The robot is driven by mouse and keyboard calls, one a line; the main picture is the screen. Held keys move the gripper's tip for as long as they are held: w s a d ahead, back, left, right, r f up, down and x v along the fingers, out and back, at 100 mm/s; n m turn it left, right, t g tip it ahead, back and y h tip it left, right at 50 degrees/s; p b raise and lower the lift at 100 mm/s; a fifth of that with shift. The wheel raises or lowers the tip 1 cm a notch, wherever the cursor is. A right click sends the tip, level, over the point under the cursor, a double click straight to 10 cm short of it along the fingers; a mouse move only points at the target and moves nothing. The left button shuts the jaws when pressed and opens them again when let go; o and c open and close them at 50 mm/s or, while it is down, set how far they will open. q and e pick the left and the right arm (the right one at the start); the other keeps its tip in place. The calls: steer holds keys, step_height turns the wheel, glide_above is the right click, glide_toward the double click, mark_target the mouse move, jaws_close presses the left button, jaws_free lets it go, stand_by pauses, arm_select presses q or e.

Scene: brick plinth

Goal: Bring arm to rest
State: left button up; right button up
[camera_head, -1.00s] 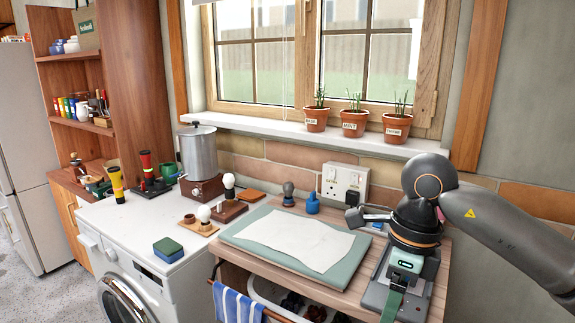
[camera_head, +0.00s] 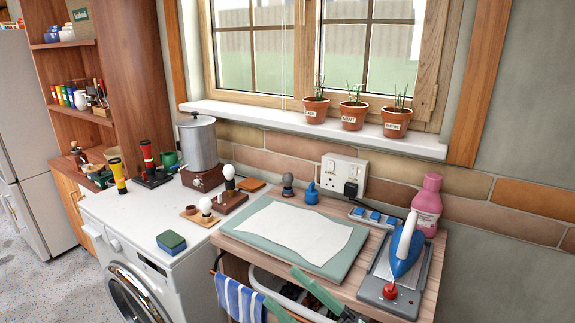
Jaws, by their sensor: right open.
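My right gripper (camera_head: 283,288) is low at the bottom edge of the head view, in front of the wooden worktop (camera_head: 372,270). Its two green fingers are spread apart with nothing held between them. Its dark body is cut off by the frame's edge, and the rest of the right arm is out of view. My left gripper is not in view.
A blue and white iron (camera_head: 405,248) stands on a grey base (camera_head: 388,293), with a pink bottle (camera_head: 427,203) behind it. A green board (camera_head: 243,234) with white cloth (camera_head: 295,235) lies on the worktop. A striped towel (camera_head: 238,297) hangs in front.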

steer(key=s+d+f+m+h+p, duration=0.1)
steer(key=s+d+f+m+h, duration=0.1)
steer(key=d+f+m+h, duration=0.45)
steer(key=s+d+f+m+h, duration=0.2)
steer(key=f+m+h, duration=0.3)
steer(key=f, duration=0.5)
steer(key=s+d+f+m+h+p, duration=0.1)
steer(key=s+d+f+m+h, duration=0.1)
steer(key=d+f+m+h, duration=0.45)
steer(key=s+d+f+m+g, duration=0.1)
steer(key=s+f+m+g, duration=0.2)
steer(key=s+f, duration=0.6)
steer(key=shift+s+f+p, duration=0.2)
steer(key=shift+s+p, duration=0.1)
steer(key=shift+p, duration=0.05)
